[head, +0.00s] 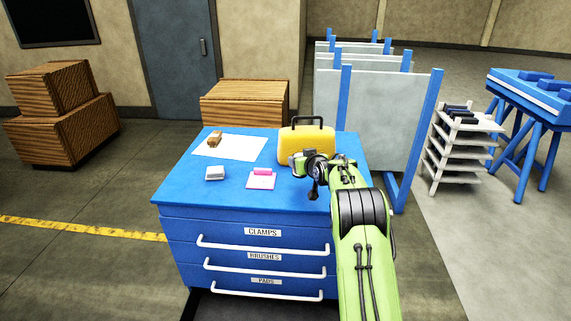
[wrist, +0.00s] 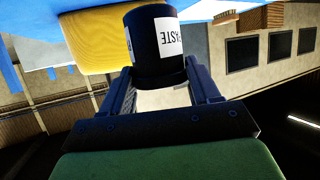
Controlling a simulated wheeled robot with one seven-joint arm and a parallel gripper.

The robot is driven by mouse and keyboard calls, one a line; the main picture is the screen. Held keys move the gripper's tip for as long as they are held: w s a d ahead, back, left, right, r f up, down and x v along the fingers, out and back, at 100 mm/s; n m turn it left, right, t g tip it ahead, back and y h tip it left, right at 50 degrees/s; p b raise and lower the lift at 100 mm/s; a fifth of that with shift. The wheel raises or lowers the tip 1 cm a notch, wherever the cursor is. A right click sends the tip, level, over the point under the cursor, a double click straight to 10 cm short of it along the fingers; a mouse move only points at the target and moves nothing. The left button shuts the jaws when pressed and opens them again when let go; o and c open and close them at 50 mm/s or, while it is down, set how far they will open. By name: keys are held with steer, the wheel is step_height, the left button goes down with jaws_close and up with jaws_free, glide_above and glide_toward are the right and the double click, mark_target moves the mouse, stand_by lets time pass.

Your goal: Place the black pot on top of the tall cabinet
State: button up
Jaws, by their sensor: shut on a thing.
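The black pot (wrist: 146,35) is in the wrist view, between the fingers of my gripper (wrist: 160,78). It has a white label with dark letters, partly cut off, that end in "ASTE". My gripper is shut on it. In the head view my gripper (head: 301,162) is above the right part of a blue drawer cabinet (head: 180,192), in front of the yellow case. I cannot clearly make out the pot in the head view. The blue cabinet is the only cabinet I see, with drawers labelled CLAMPS, BRUSHES and PADS.
On the cabinet top are a yellow case (head: 315,137), a white sheet (head: 243,149) with a brown block, a small grey box (head: 215,173) and a pink item on a pad (head: 261,181). Wooden crates (head: 62,130) stand at left, panel racks (head: 370,115) behind.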

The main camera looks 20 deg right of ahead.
steer(key=f, duration=0.6)
steer(key=shift+w+f, duration=0.1)
steer(key=shift+w, duration=0.1)
steer(key=shift+f, duration=0.2)
steer(key=shift+f, duration=0.25)
steer(key=o, duration=1.2)
steer(key=shift+c, duration=0.2)
